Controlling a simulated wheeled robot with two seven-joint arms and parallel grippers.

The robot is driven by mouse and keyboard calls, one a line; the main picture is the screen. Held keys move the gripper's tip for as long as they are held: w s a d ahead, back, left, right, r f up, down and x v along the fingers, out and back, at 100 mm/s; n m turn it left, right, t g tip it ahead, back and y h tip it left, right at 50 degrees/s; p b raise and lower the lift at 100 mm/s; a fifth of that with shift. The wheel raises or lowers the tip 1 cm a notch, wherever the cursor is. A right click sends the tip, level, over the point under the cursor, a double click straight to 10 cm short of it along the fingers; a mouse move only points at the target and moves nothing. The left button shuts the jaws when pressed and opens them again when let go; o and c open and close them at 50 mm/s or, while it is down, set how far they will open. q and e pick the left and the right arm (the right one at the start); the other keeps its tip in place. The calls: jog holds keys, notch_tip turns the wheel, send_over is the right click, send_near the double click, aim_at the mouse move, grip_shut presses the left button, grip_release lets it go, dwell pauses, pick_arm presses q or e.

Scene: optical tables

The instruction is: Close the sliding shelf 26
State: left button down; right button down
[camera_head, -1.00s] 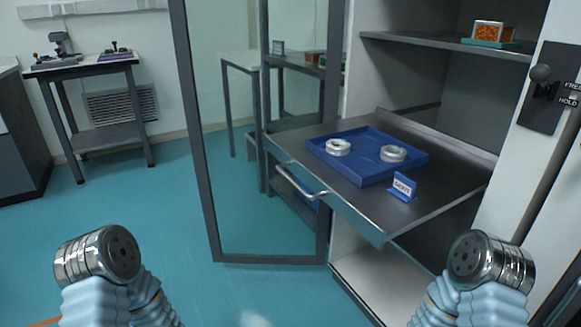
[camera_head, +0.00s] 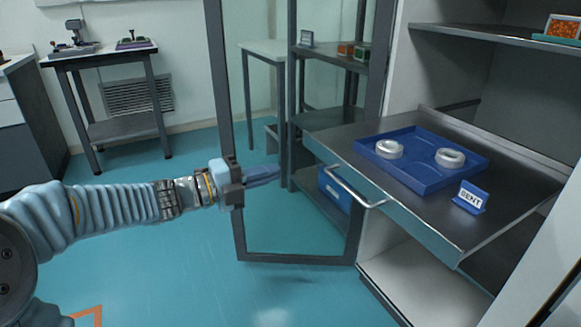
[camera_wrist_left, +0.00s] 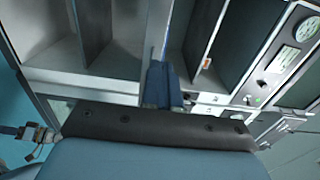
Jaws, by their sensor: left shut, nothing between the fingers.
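The sliding shelf (camera_head: 345,148) is pulled out of the cabinet. It is a dark metal tray with a bar handle (camera_head: 350,187) on its front edge. A blue tray (camera_head: 410,180) with two pale rings (camera_head: 389,149) lies on it, beside a small blue sign (camera_head: 470,198) that reads "BENT". My left gripper (camera_head: 277,172) is shut and empty, to the left of the handle and apart from it, in front of the glass door. In the left wrist view its blue fingers (camera_wrist_left: 162,85) are together and point at a cabinet-like structure. My right gripper is not in view.
The open glass door (camera_head: 222,100) stands left of the shelf, with its dark frame close to my left gripper. A fixed upper shelf (camera_head: 480,40) is above. A side table (camera_head: 100,50) stands at the back left. The floor in front is clear.

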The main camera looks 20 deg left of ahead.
aim_at(331, 157)
pick_arm(q)
jog(key=x, duration=1.2)
jog(key=shift+d+p, duration=0.1)
jog(key=shift+p, duration=0.3)
jog(key=shift+w, duration=0.1)
